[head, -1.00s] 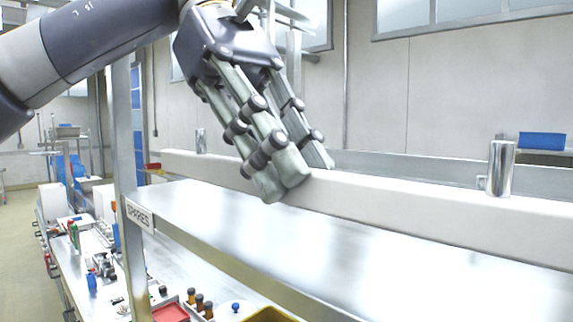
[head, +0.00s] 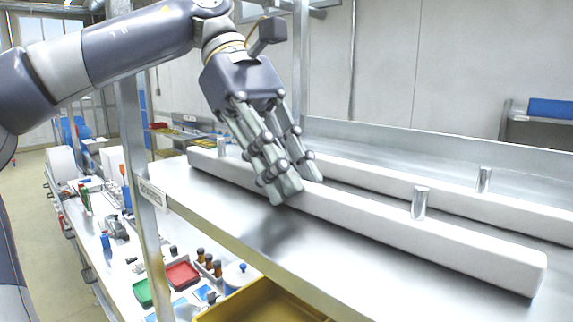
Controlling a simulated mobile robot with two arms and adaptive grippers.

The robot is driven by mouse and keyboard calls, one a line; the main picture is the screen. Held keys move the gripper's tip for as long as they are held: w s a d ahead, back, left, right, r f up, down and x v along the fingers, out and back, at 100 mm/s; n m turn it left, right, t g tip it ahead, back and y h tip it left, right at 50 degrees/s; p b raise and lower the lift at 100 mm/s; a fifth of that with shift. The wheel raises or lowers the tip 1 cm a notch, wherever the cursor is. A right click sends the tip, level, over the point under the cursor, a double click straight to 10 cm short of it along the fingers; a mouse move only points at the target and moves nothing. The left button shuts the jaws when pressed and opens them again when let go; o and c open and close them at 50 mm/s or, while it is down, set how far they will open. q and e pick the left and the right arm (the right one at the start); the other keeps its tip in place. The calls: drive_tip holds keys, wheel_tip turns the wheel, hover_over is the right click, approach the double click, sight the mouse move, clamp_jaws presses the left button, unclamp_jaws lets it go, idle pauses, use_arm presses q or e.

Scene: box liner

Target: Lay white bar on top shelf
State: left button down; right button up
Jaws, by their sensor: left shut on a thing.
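A long white bar (head: 400,232) runs from the left middle to the lower right, over the top shelf (head: 330,262). My left gripper (head: 292,190) points down at the bar and is shut on it, left of its middle. The bar is along the shelf's length; I cannot tell whether its underside touches the shelf or hangs slightly above it. Metal cylinders show at its left part (head: 221,147) and right part (head: 419,203), seemingly on its top. My right gripper is not in view.
A second white bar (head: 390,179) lies behind, roughly parallel, with a metal cylinder (head: 484,179) by it. A shelf post (head: 148,215) stands at left. Below is a bench with a red tray (head: 182,275), a green tray (head: 143,293) and a yellow bin (head: 262,305). The shelf's front strip is clear.

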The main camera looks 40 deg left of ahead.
use_arm(q)
drive_tip(key=shift+d, duration=0.15)
drive_tip(key=c, duration=1.9)
unclamp_jaws()
drive_tip(key=shift+f, duration=0.15)
drive_tip(key=shift+c, duration=0.2)
drive_tip(key=o, duration=0.4)
drive_tip(key=shift+r, duration=0.25)
drive_tip(key=shift+b+v, duration=0.35)
drive_tip(key=shift+v, duration=3.4)
drive_tip(key=shift+f, duration=0.1)
